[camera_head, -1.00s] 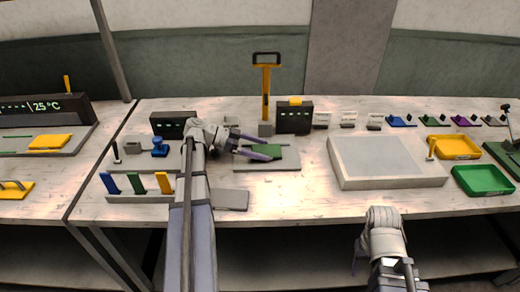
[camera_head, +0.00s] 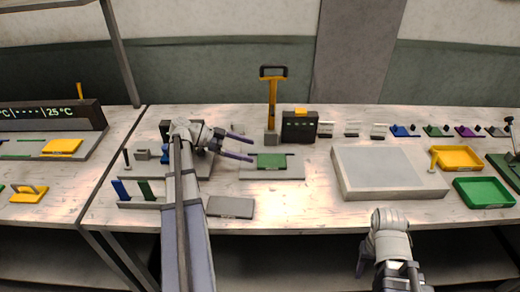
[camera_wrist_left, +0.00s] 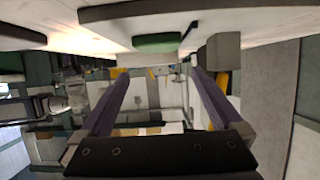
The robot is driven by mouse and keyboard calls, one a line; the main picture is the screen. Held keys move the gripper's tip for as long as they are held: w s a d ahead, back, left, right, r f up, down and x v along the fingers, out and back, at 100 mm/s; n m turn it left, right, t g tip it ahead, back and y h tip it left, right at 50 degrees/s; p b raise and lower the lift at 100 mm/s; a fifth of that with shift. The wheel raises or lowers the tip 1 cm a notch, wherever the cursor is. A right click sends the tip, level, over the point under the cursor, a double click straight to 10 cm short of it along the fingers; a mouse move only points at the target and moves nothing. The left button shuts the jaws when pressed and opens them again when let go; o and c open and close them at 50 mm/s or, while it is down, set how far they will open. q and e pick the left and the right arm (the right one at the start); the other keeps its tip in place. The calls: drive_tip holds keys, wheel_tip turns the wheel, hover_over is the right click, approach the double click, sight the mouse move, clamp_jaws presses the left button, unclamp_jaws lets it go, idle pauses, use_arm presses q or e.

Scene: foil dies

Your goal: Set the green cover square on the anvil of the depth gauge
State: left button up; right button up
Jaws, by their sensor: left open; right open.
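The green cover (camera_head: 271,160) lies on a flat grey plate (camera_head: 285,173) at the middle of the table, roughly in line with the plate's edges. It also shows near the top of the left wrist view (camera_wrist_left: 158,42). Behind it stands a yellow upright with a black handle (camera_head: 273,92) on a grey block (camera_head: 270,138); I cannot tell for sure which part is the gauge's anvil. My left gripper (camera_head: 252,149) is open and empty, its fingertips just left of the cover and apart from it. My right gripper (camera_head: 384,264) is open and empty in front of the table's edge.
A black box with an orange top (camera_head: 299,127) stands behind the cover. A large pale block (camera_head: 388,172) is to the right, with yellow (camera_head: 457,158) and green (camera_head: 484,192) trays beyond. A loose grey plate (camera_head: 231,207) lies at the front edge.

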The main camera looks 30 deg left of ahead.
use_arm(q)
drive_tip(key=shift+p+v, duration=0.6)
drive_tip(key=shift+v, duration=1.75)
drive_tip(key=shift+r, duration=0.1)
